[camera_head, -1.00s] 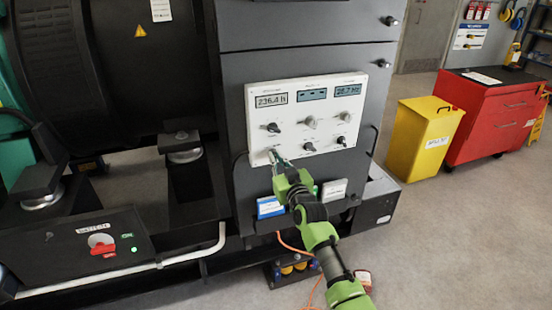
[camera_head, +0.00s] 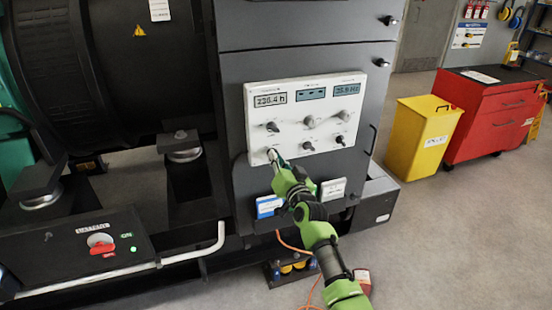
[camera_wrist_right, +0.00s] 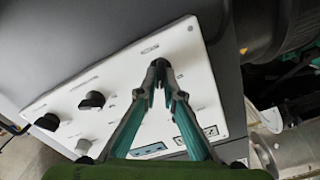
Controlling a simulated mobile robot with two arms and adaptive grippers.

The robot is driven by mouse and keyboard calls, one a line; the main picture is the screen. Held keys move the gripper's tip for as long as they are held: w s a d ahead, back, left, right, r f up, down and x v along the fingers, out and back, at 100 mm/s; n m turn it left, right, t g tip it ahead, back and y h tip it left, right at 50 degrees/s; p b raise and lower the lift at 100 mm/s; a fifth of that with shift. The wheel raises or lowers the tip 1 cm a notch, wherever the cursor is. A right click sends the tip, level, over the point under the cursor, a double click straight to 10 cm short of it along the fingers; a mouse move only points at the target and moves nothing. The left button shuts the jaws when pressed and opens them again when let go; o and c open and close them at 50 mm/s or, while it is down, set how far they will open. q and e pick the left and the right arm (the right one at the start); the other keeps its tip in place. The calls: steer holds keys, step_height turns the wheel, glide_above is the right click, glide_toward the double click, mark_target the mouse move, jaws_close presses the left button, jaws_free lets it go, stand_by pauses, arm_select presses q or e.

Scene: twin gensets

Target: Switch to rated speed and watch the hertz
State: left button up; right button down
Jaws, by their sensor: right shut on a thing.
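A white control panel (camera_head: 292,140) is set in the dark cabinet front. My right gripper (camera_head: 275,158) is at its lower left corner, shut on the lower left knob, which is mostly hidden by the fingers. The fingertips meet at the panel in the right wrist view (camera_wrist_right: 161,70). The right display (camera_head: 347,89) shows a hertz figure of about 35.9, slightly blurred. The left display (camera_head: 270,99) reads about 236.4 h. The middle display (camera_head: 312,94) is too small to read. My left gripper is out of view.
Other knobs sit close by, including the upper left one (camera_head: 272,127) and lower middle one (camera_head: 308,147). A yellow bin (camera_head: 423,135) and red tool cabinet (camera_head: 490,120) stand right; floor there is open.

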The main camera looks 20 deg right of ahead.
stand_by(0.4)
steer(key=c, duration=2.2)
jaws_free()
steer(key=s, duration=1.2)
steer(key=shift+d, duration=0.2)
